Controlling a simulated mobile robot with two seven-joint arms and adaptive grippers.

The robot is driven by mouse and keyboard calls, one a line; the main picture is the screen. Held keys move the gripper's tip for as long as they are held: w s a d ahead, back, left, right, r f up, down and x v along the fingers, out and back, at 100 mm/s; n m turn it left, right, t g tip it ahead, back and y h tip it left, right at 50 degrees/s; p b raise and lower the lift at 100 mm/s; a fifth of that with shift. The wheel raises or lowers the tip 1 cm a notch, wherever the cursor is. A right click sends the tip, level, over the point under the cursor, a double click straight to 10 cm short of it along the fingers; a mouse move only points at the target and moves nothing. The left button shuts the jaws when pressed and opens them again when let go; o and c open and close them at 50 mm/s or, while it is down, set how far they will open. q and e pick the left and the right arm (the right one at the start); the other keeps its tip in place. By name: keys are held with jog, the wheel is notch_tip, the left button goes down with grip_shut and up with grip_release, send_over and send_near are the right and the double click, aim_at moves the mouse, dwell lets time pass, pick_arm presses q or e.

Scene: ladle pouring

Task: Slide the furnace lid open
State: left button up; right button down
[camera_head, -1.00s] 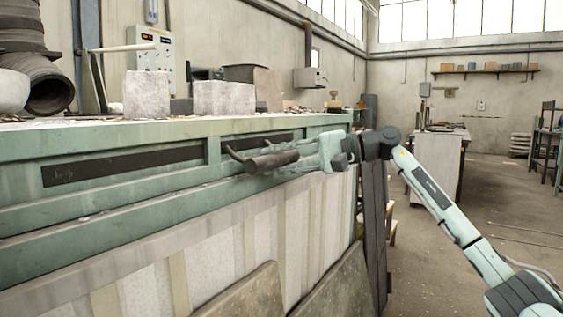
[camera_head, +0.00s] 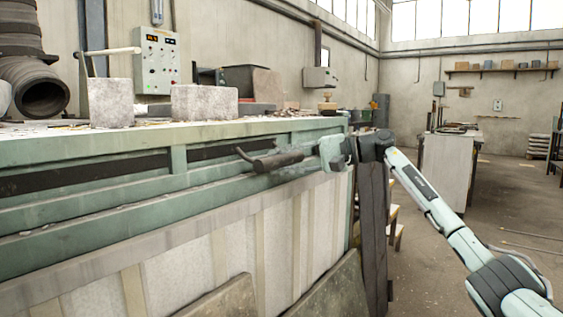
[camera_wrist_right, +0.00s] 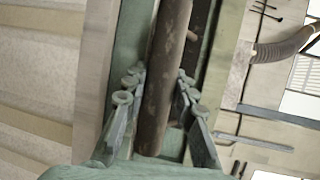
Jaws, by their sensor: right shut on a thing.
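The furnace is the long green and pale body (camera_head: 200,235) filling the left of the head view. A dark brown cylindrical handle (camera_head: 278,162) with a thin hooked rod at its left end stands out from its side. My right gripper (camera_head: 308,163) is shut on this handle, reaching it from the right. In the right wrist view the handle (camera_wrist_right: 163,75) runs lengthwise between the two green fingers (camera_wrist_right: 150,98). The lid's edges and whether it stands open cannot be told. My left gripper is not in view.
Stone blocks (camera_head: 204,102) and loose debris lie on the furnace top. A control box (camera_head: 158,57) hangs on the wall behind. Dark slabs (camera_head: 373,235) stand at the furnace's far end. Floor at the right (camera_head: 500,220) is open, with a workbench (camera_head: 447,165) beyond.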

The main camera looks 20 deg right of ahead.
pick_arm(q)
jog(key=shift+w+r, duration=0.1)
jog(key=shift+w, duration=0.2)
pick_arm(e)
jog(key=shift+d+r, duration=0.1)
jog(key=shift+r, duration=0.05)
jog(key=c, duration=1.2)
grip_release()
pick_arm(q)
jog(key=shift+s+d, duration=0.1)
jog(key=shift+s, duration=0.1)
pick_arm(e)
jog(key=v, duration=1.2)
jog(key=shift+w, duration=0.1)
